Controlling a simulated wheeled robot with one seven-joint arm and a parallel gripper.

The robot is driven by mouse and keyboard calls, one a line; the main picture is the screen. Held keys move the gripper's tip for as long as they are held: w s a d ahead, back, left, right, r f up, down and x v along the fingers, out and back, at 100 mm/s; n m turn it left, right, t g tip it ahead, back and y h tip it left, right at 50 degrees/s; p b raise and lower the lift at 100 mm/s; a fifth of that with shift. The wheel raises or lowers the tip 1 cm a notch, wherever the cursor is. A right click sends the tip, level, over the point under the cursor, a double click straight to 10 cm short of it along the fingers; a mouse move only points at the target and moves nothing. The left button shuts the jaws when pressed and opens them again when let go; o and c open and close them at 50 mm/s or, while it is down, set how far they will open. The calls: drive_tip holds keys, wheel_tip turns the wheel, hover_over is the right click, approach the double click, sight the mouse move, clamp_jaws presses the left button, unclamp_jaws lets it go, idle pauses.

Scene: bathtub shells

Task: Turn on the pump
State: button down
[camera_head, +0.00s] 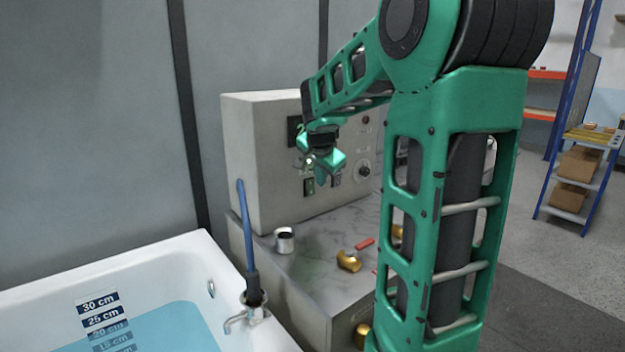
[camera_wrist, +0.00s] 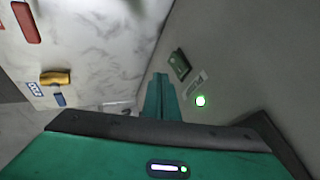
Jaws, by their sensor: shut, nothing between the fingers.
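A beige control box (camera_head: 262,160) stands on the marbled counter behind the tub. Its front carries a dark display, a green switch (camera_head: 308,186), a round knob (camera_head: 364,171) and a small red light (camera_head: 367,120). My gripper (camera_head: 322,172) is in front of this panel and hides part of it. In the wrist view, its shut, empty fingers (camera_wrist: 160,80) lie close to the panel, beside a dark green switch (camera_wrist: 180,65), a small label (camera_wrist: 195,84) and a lit green round light (camera_wrist: 200,101). I cannot tell whether they touch the panel. No pump is clearly identifiable.
The bathtub (camera_head: 150,262) with blue water is at lower left, with a blue pipe (camera_head: 247,225) at its corner. A metal cup (camera_head: 284,240), brass fitting (camera_head: 348,261) and red piece (camera_head: 365,244) lie on the counter (camera_head: 315,255). Shelves stand right.

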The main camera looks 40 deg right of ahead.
drive_tip(key=w+r+v, duration=0.1)
drive_tip(key=v, duration=0.8)
drive_tip(key=shift+w+r, duration=0.2)
drive_tip(key=shift+r, duration=0.1)
drive_tip(key=s+a+f+n+g+y, duration=0.1)
drive_tip(key=s+a+f+n, duration=0.2)
drive_tip(key=s+f, duration=0.3)
drive_tip(key=s+a+f+n+g+y, duration=0.2)
drive_tip(key=s+a+f+n, duration=0.2)
drive_tip(key=s, duration=0.9)
drive_tip(key=s+a+f+n+g+y, duration=0.2)
drive_tip(key=s+a+f+n, duration=0.1)
drive_tip(key=s+a+f, duration=0.4)
wheel_tip(320, 180, down, 2)
drive_tip(key=s, duration=0.3)
drive_tip(key=shift+f+n, duration=0.2)
drive_tip(key=shift+n, duration=0.1)
drive_tip(key=shift+w+f, duration=0.25)
drive_tip(key=shift+w, duration=0.4)
